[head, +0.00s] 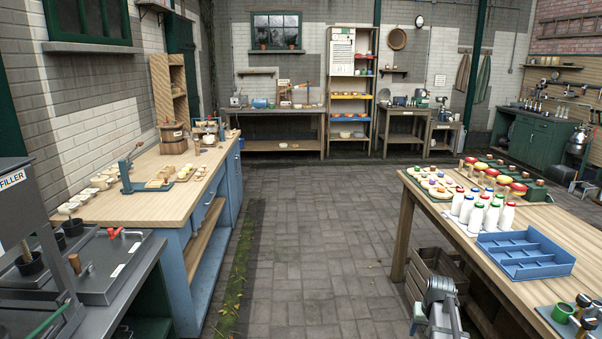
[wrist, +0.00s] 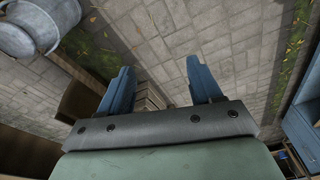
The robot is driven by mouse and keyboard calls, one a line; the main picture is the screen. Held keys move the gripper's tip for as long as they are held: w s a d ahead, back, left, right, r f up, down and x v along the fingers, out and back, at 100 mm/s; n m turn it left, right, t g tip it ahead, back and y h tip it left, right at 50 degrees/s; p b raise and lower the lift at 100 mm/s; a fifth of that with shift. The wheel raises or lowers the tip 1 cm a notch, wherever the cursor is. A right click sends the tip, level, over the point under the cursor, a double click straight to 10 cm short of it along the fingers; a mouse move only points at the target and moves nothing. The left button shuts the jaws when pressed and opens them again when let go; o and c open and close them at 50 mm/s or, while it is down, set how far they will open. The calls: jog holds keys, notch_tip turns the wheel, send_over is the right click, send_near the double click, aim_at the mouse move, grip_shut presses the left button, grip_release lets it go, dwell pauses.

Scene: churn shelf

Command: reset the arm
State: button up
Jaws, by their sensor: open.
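My gripper (wrist: 162,85) shows in the wrist view with its two blue fingers spread apart. It is open, and nothing is between the fingers. It hangs above the paved floor (wrist: 165,40), with a slatted wooden crate partly visible behind the fingers. In the head view, part of my grey arm (head: 440,305) shows at the bottom, right of the middle, beside the right-hand table. The fingertips cannot be made out in the head view.
The right table (head: 412,205) bears several white bottles (head: 485,212) and a blue divided tray (head: 526,254). A wooden crate (head: 432,272) stands under its edge. A metal churn (wrist: 30,25) stands at the wrist view's upper left. The left workbench (head: 140,203) is cluttered; the middle floor (head: 300,240) is clear.

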jog(key=s+a+f+n+g, duration=0.1)
jog(key=s+a+f, duration=0.35)
jog(key=a, duration=0.35)
jog(key=s+a+f+n, duration=0.1)
jog(key=s+a+f, duration=0.35)
jog(key=a, duration=0.45)
jog(key=s+a+f+n+g, duration=0.1)
jog(key=s+a+f, duration=0.2)
jog(key=s+a, duration=0.35)
jog(key=s+f+g, duration=0.3)
jog(key=s+f, duration=0.7)
jog(key=s, duration=0.3)
jog(key=s+a+f+g, duration=0.1)
jog(key=s+f+g, duration=0.2)
jog(key=s+f, duration=0.7)
jog(key=s, duration=0.4)
jog(key=shift+s+g, duration=0.15)
jog(key=shift+g, duration=0.15)
